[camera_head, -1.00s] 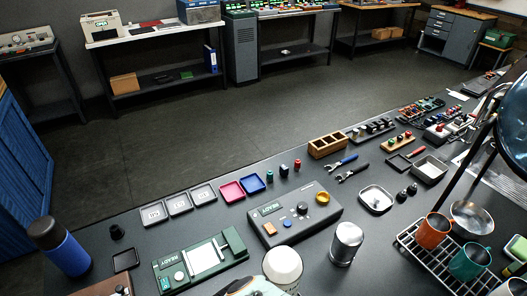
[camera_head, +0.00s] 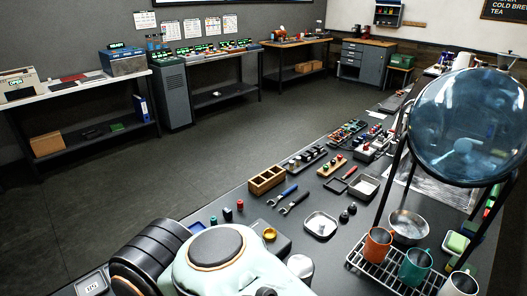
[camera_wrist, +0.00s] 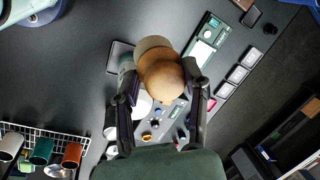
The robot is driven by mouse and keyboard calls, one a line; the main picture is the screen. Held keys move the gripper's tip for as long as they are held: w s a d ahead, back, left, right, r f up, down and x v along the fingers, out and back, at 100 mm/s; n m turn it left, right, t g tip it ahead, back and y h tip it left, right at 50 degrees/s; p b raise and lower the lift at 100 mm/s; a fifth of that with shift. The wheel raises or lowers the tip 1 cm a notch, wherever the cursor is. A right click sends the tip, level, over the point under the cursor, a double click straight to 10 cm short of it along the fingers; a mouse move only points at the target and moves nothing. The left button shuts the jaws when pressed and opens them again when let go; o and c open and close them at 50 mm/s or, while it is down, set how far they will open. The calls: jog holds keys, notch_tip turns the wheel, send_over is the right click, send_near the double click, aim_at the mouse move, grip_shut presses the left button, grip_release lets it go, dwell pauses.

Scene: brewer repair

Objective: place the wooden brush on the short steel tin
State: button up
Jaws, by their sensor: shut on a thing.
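The wooden brush (camera_wrist: 162,76) is between the two fingers of my gripper (camera_wrist: 160,70) in the wrist view. Its rounded brown wooden end faces the camera, with a paler tan part behind it. My gripper is shut on it, held above the dark bench. A steel canister (camera_head: 300,266) stands at the lower edge of the head view, partly hidden by my arm; I cannot tell whether it is the short steel tin. In the wrist view a pale round thing shows partly behind the left finger, too covered to identify. My gripper and the brush are hidden in the head view.
A wire rack (camera_head: 372,268) with several cups stands at the lower right, near a steel bowl (camera_head: 408,226) and a large magnifier lens (camera_head: 462,128). A square metal dish (camera_head: 320,225) and a wooden box (camera_head: 267,180) sit farther back. A dark square tray (camera_wrist: 117,56) lies near the brush.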

jog(key=w+d+m+t+h, duration=0.1)
jog(key=w+d+m, duration=0.7)
jog(key=d+m, duration=0.15)
jog(key=w+d+m+t+h, duration=0.1)
jog(key=w+d+m, duration=0.65)
jog(key=d, duration=0.35)
send_near(301, 263)
jog(key=shift+a+f+m, duration=0.15)
jog(key=shift+f+m, duration=0.1)
jog(key=shift+m, duration=0.15)
jog(key=shift+w+f, duration=0.35)
jog(key=shift+f, duration=1.55)
jog(key=shift+f, duration=0.1)
